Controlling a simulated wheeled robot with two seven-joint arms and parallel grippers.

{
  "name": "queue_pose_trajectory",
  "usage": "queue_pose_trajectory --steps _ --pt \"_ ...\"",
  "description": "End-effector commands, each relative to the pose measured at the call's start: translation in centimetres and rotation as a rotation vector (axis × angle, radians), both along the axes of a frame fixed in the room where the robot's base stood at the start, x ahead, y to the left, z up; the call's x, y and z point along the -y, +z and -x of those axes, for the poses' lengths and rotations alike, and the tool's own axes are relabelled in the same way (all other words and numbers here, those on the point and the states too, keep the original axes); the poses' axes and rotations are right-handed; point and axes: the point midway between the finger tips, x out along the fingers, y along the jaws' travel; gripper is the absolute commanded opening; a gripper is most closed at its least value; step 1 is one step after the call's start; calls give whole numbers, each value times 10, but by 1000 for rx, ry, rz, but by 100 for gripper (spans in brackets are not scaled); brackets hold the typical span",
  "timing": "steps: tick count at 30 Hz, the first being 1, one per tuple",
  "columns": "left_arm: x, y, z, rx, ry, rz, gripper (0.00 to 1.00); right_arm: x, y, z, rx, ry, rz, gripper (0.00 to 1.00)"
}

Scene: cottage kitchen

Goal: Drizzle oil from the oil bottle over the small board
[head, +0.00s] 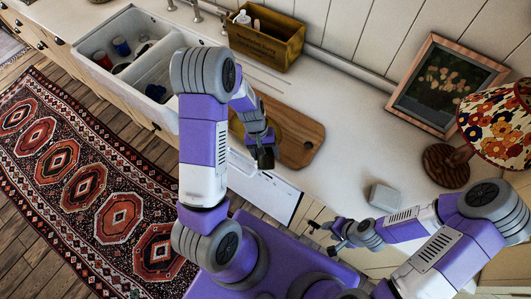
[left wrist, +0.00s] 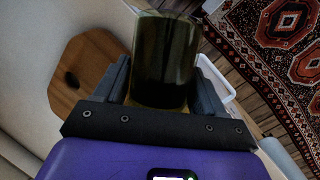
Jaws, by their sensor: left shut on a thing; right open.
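The small board (head: 303,137) is a wooden board with a dark hole near one end, lying on the pale counter just right of the sink. My left gripper (head: 265,150) is above the board's near side and hides part of it. In the left wrist view, the oil bottle (left wrist: 165,60), dark olive-green glass, is held between both fingers of my left gripper (left wrist: 162,95). The board (left wrist: 85,65) shows to the left of the bottle there. The bottle's neck is hidden, and its tilt is hard to tell. My right gripper (head: 328,232) is open and empty near the counter's front edge.
A white sink (head: 133,75) holding cups is at the left. A wooden crate (head: 265,40) with bottles stands behind the board. A small grey block (head: 384,197), a framed picture (head: 446,86) and a floral lamp (head: 497,125) are at the right. Counter between board and picture is clear.

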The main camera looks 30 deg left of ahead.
Motion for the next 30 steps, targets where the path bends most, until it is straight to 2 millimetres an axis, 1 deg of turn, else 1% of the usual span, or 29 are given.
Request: queue_pose_trajectory --steps 3,6,15,17,20,22,24,30 --pt "1 2 0 81 -1 -47 22 0 -6 0 0 0 0 43" --pt "0 4 0 115 -1 -68 22 0 -7 0 0 0 0 43" --pt "0 4 -1 122 -1 -73 22 0 -7 0 -1 0 0 43" --pt "1 1 -1 122 -8 -72 22 0 -10 0 -1 0 1 43" --pt "5 -8 1 122 -42 -64 22 0 -24 6 -5 0 0 43" --pt "11 -17 6 124 -83 -56 22 0 -39 16 -7 0 1 43" --pt "19 -26 18 128 -137 -49 22 0 -57 32 -7 0 1 43" --pt "38 -44 73 143 -300 -39 22 0 -102 96 2 0 0 43"
